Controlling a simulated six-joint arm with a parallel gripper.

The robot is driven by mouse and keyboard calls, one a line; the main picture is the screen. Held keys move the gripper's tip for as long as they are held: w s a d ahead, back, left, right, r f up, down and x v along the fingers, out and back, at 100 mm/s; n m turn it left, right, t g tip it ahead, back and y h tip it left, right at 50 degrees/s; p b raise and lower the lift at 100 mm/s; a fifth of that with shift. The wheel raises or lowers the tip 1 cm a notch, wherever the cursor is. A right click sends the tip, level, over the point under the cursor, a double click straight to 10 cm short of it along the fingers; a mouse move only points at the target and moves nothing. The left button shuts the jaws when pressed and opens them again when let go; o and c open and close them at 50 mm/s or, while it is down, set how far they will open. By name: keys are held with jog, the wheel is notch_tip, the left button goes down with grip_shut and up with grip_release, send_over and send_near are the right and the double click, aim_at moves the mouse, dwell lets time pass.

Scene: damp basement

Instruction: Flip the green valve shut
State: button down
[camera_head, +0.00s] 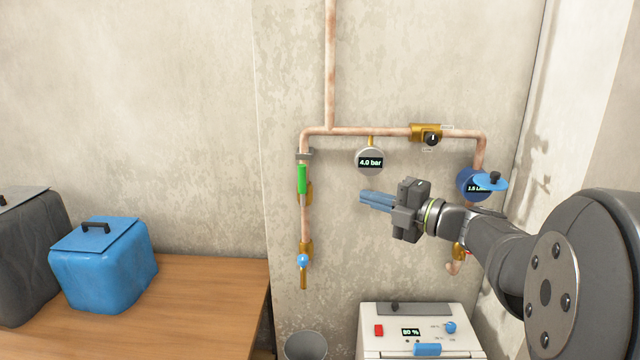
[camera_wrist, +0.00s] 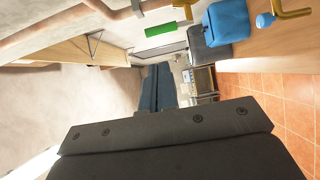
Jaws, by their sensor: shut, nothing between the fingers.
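The green valve (camera_head: 302,180) has a green lever on the left vertical copper pipe. The lever stands upright, lined up with the pipe, and its brass body shows behind it. The green lever also shows in the wrist view (camera_wrist: 160,29), near the top. My gripper (camera_head: 362,198) is in front of the wall, to the right of the lever and clear of it in the picture. Its blue fingers point left and are shut with nothing between them. The closed fingers also show in the wrist view (camera_wrist: 157,72). The depth gap to the lever is hard to tell.
A pressure gauge (camera_head: 370,160) reading 4.0 bar hangs above my gripper. A brass valve with a black knob (camera_head: 432,138), a blue meter (camera_head: 470,184) and a small blue tap (camera_head: 302,260) are on the pipes. A white appliance (camera_head: 386,344) and grey bin (camera_head: 306,346) stand below.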

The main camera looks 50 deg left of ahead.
aim_at(300, 178)
jog(key=s+a, duration=0.2)
jog(key=a, duration=1.1)
jog(key=shift+s+a, duration=0.35)
jog(key=shift+s+a+r+h, duration=0.1)
jog(key=shift+s+a+h, duration=0.05)
jog(key=shift+h, duration=0.15)
jog(key=shift+s+a+r+n+h, duration=0.35)
jog(key=shift+s+a+n+h, duration=0.1)
jog(key=shift+n+h, duration=0.25)
jog(key=s+a+f+n+t+h, duration=0.1)
jog(key=s+a+f+h, duration=0.1)
jog(key=s+a, duration=0.3)
jog(key=shift+f+t+h, duration=0.15)
jog(key=shift+t+h, duration=0.15)
jog(key=shift+t, duration=0.1)
